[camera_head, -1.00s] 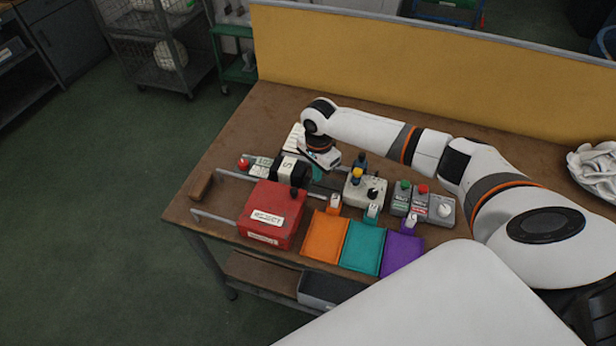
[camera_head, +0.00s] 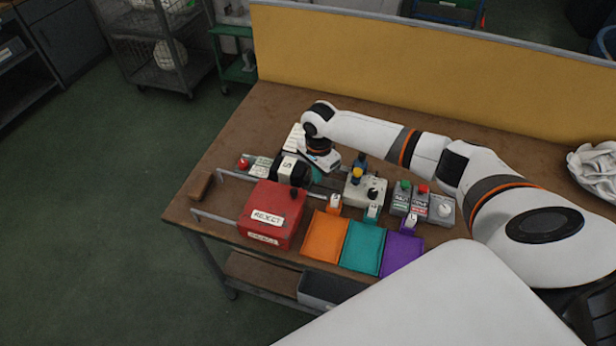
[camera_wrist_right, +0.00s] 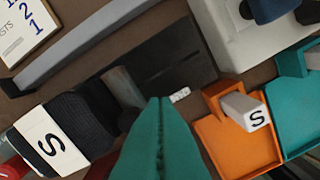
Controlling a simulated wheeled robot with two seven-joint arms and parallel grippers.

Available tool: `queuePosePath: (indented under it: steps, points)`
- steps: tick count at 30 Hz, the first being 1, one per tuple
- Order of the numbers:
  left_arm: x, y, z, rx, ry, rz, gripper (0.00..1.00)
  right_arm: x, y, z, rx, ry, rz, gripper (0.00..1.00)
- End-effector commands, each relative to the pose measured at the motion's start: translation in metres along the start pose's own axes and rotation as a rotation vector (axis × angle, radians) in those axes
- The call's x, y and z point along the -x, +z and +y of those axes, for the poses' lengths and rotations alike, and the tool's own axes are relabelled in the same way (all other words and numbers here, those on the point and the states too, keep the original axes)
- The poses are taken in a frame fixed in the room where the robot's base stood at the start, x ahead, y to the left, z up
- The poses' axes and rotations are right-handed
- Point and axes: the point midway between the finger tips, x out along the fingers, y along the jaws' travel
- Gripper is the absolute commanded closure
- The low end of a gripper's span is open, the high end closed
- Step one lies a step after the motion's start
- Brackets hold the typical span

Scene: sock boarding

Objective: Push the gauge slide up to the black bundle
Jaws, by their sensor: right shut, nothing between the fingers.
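The black bundle (camera_head: 288,172) with a white band marked S lies on the bench behind the red box, and it shows at the lower left of the wrist view (camera_wrist_right: 82,121). A grey upright plate, which looks like the gauge slide (camera_wrist_right: 124,87), stands on a dark flat base between the bundle and my fingers. Whether it touches the bundle I cannot tell. My right gripper (camera_wrist_right: 161,100) has teal fingers, shut and empty, just right of the plate; contact is unclear. In the head view the right gripper (camera_head: 317,174) is partly hidden by its wrist. My left gripper is out of view.
The red REJECT box (camera_head: 270,214) stands in front of the bundle. Orange (camera_head: 323,237), teal (camera_head: 362,247) and purple (camera_head: 397,253) trays lie at the front. A pale control box (camera_head: 362,192) stands right of the gripper. A metal rail (camera_wrist_right: 85,45) runs behind the base.

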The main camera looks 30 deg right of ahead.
Motion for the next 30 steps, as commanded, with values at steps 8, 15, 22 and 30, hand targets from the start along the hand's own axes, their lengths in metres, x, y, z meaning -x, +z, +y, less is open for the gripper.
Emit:
queuePosePath:
  steps: [8, 15, 22, 30]
  points:
    - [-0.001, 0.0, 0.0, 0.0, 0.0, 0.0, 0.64, -0.012, 0.0, 0.0, 0.0, 0.001, 0.0, 1.0]
    - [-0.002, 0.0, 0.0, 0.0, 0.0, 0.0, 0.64, -0.021, 0.0, 0.0, -0.001, 0.0, 0.001, 1.0]
    - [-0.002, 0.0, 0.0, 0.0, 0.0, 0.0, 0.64, -0.025, 0.0, 0.0, 0.0, 0.001, 0.0, 1.0]
    - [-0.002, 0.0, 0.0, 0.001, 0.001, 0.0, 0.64, -0.025, 0.0, 0.0, 0.0, 0.001, 0.0, 1.0]
